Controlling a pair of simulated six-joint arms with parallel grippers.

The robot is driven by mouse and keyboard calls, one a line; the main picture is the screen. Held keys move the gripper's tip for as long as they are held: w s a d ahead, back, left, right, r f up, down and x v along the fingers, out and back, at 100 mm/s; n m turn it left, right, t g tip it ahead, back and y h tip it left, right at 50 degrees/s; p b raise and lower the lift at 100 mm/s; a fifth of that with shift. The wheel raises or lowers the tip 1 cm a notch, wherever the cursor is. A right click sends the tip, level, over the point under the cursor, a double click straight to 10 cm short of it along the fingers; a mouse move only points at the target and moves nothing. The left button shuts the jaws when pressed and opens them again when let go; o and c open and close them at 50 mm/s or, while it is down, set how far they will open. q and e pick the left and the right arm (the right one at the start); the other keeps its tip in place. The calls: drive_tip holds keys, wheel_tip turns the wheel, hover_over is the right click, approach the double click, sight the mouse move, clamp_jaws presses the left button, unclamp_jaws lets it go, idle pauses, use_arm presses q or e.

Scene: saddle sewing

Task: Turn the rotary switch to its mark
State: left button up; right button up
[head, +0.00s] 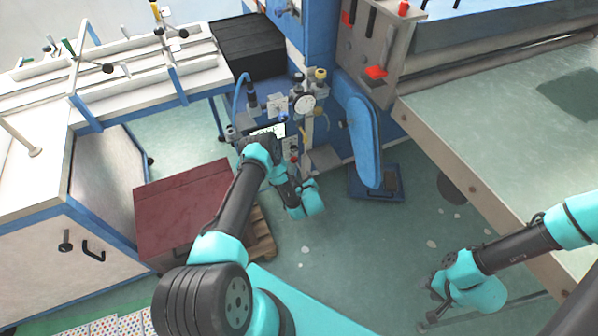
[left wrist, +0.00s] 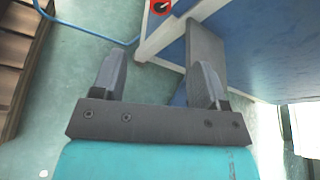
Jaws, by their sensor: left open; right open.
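The rotary switch (left wrist: 160,6), a black knob on a red plate, shows at the top edge of the left wrist view and is partly cut off. Its mark is too small to make out. My left gripper (left wrist: 162,72) is open and empty, and the switch lies beyond its fingertips, apart from them. In the head view my left arm reaches toward the blue machine's control panel, and its fingers are not clear there. I cannot surely pick out the switch in the head view. My right gripper (head: 428,318) is open at the lower right, low over the floor, away from the panel.
A gauge (head: 304,104) and several fittings crowd the control panel. A blue padded arm (head: 364,140) stands right of it. A dark red box (head: 185,205) is at the left, by a wooden pallet (head: 263,236). A green-topped table (head: 500,110) fills the right. Floor between is open.

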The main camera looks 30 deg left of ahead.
sight(295, 160)
use_arm(q)
drive_tip(key=w+m+g, duration=0.1)
drive_tip(key=w+d+r+m+g+y, duration=0.1)
drive_tip(key=m, duration=0.1)
drive_tip(key=shift+w+d, duration=0.1)
drive_tip(key=shift+w, duration=0.2)
drive_tip(key=shift+w+f, duration=0.1)
drive_tip(key=shift+x, duration=8.6)
drive_tip(key=shift+c, duration=0.3)
drive_tip(key=c, duration=0.9)
drive_tip(key=shift+o, duration=0.2)
